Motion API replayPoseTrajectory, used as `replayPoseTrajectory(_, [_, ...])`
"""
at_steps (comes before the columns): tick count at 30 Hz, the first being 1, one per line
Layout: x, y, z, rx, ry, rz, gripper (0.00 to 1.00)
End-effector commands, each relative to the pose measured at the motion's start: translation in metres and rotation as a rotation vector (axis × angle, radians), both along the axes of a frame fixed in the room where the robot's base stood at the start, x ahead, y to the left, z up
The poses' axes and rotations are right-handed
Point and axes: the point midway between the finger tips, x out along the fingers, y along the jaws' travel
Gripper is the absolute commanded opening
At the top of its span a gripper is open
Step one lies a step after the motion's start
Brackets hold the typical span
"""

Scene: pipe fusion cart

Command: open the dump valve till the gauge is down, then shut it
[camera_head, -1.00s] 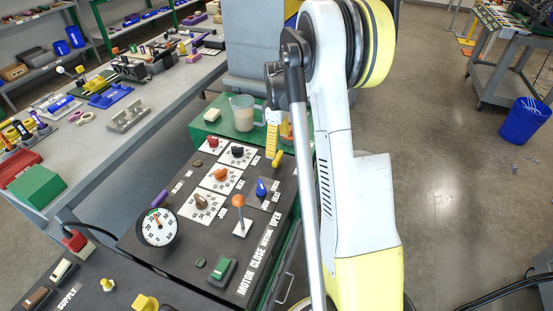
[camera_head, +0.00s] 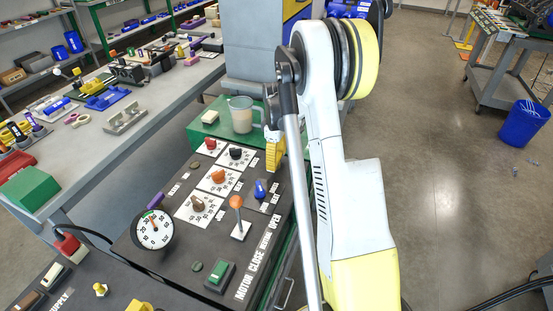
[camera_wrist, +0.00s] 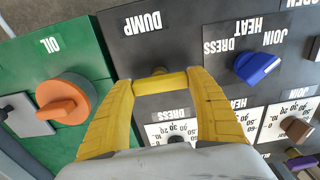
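The yellow dump valve handle (camera_wrist: 160,84) lies crosswise below the DUMP label in the wrist view. My gripper (camera_wrist: 160,76) has its two yellow fingers spread wide, one at each end of the handle. I see no clear gap at the handle's ends, but cannot tell whether they touch. In the head view my gripper (camera_head: 274,155) is low at the panel's far right corner and hides the handle. The round white gauge (camera_head: 152,229) stands at the panel's near left, its needle pointing up and slightly left, off the low end.
Beside the handle are a blue lever (camera_wrist: 257,67) and an orange OIL knob (camera_wrist: 65,99). The panel also bears an orange-topped lever (camera_head: 237,202) and a green button (camera_head: 218,271). A clear jug (camera_head: 241,114) stands on the green box behind.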

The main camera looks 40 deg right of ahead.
Motion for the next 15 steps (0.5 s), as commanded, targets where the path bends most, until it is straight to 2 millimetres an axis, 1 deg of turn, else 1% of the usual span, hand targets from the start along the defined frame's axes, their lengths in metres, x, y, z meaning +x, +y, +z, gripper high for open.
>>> replayPoseTrajectory(8, [0.0002, -0.0002, 0.0007, -0.001, -0.001, -0.031, 0.36])
replayPoseTrajectory(15, [0.0004, -0.0002, 0.001, -0.001, 0.0, -0.159, 0.36])
